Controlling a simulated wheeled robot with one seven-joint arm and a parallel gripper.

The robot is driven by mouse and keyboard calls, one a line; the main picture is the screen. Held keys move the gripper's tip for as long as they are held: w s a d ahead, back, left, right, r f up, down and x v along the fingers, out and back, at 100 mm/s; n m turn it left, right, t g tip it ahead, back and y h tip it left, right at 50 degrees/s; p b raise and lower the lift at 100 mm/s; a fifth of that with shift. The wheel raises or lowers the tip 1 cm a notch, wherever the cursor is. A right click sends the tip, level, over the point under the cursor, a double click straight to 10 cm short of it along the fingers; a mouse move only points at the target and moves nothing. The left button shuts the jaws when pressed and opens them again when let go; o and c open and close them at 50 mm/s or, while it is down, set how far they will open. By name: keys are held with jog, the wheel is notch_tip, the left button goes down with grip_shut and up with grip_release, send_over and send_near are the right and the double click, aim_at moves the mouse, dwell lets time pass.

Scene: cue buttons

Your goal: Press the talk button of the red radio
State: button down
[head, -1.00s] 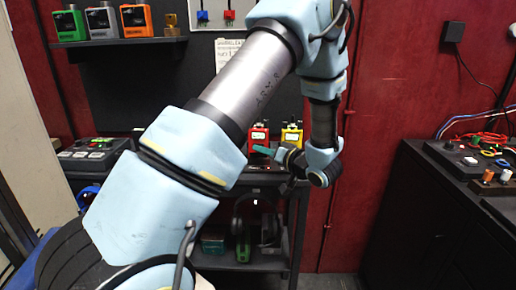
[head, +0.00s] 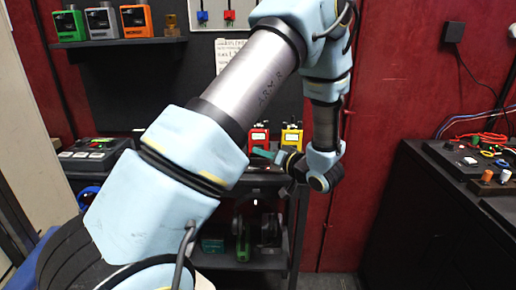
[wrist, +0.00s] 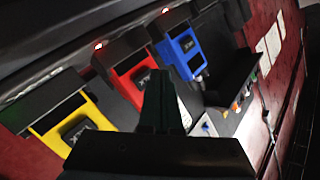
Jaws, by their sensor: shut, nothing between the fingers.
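The red radio (head: 259,135) stands on the shelf in the head view, left of a yellow radio (head: 291,137). In the wrist view the red radio (wrist: 126,75) sits tilted in the picture between the yellow radio (wrist: 82,112) and a blue radio (wrist: 182,52). My gripper (head: 262,153) is shut and empty, its green fingertips just in front of and below the red radio in the head view. In the wrist view my gripper (wrist: 158,92) covers the lower right part of the red radio. I cannot make out the talk button or any contact.
A wall shelf (head: 125,42) above holds several boxed devices. A black bench (head: 440,165) with cables and knobs stands at the right. A control box (head: 95,152) is at the left. A lower shelf (head: 240,262) holds headphones and other items.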

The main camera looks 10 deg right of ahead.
jog(key=s, duration=0.2)
jog(key=s+a+p, duration=0.1)
jog(key=s, duration=0.1)
jog(key=shift+s, duration=0.4)
dwell(0.4)
jog(key=w+h, duration=0.2)
jog(key=w+g+h, duration=0.1)
jog(key=h, duration=0.1)
jog(key=w+g+h, duration=0.1)
jog(key=w, duration=0.1)
jog(key=shift+w+a+f+h, duration=0.1)
jog(key=shift+w+a+h, duration=0.25)
jog(key=shift+a+h, duration=0.05)
jog(key=shift+w+a+g+h, duration=0.1)
jog(key=shift+a+g+h, duration=0.05)
jog(key=shift+g+h, duration=0.55)
jog(key=s+a+r+g+h, duration=0.2)
jog(key=s+a+g, duration=0.6)
jog(key=s+a, duration=0.8)
jog(key=shift+s+r+g, duration=0.4)
jog(key=shift+s+r, duration=0.25)
jog(key=shift+s, duration=0.05)
